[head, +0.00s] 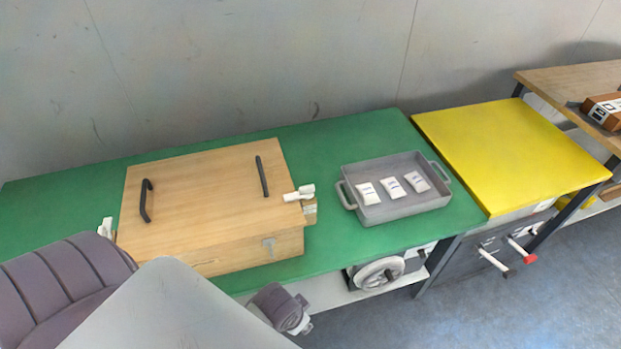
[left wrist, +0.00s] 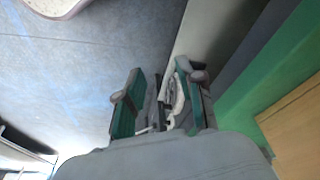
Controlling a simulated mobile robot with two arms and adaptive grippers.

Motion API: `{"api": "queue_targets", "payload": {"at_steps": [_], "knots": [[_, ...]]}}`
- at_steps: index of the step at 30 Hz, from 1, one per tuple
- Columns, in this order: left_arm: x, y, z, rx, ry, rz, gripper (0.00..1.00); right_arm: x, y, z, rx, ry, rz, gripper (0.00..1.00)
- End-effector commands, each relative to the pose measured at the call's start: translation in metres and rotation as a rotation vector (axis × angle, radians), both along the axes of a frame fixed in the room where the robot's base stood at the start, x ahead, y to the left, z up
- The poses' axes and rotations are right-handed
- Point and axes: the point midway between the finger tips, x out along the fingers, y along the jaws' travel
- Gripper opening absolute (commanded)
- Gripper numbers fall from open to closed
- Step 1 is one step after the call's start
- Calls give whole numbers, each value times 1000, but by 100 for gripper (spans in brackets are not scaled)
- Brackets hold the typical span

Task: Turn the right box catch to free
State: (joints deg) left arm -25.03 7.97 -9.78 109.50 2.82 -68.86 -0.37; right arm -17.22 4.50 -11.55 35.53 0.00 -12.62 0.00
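The wooden box (head: 205,205) is closed, with two black handles on its lid, and stands on the green table. The right box catch (head: 299,193) is a white lever at the box's right edge, pointing sideways over a pale block. Another white catch (head: 105,228) shows at the left edge, partly hidden. My left gripper (left wrist: 158,98) is in the left wrist view, its two green-padded fingers apart with nothing clearly held. It is near the table's front edge, away from the right catch. The box corner (left wrist: 296,130) shows at right there. My right gripper is not in view.
A grey tray (head: 398,212) with three white packets stands right of the box, with a gap of green table (head: 325,165) between. A yellow-topped table (head: 510,150) adjoins. A handwheel (head: 380,272) sits under the green table's front edge.

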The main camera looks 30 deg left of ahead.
Motion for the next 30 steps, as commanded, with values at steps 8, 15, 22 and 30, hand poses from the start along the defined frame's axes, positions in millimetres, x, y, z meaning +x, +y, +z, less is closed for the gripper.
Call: {"api": "queue_targets", "payload": {"at_steps": [8, 15, 22, 30], "knots": [[51, -27, 129, -52, -57, -184, 38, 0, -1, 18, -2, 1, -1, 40], [90, -37, 171, -41, -32, -391, 38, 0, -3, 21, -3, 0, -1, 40], [146, -7, 209, 43, 54, -555, 38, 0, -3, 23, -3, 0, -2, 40], [211, 80, 286, 125, 186, -551, 38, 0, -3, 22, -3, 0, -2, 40]]}}
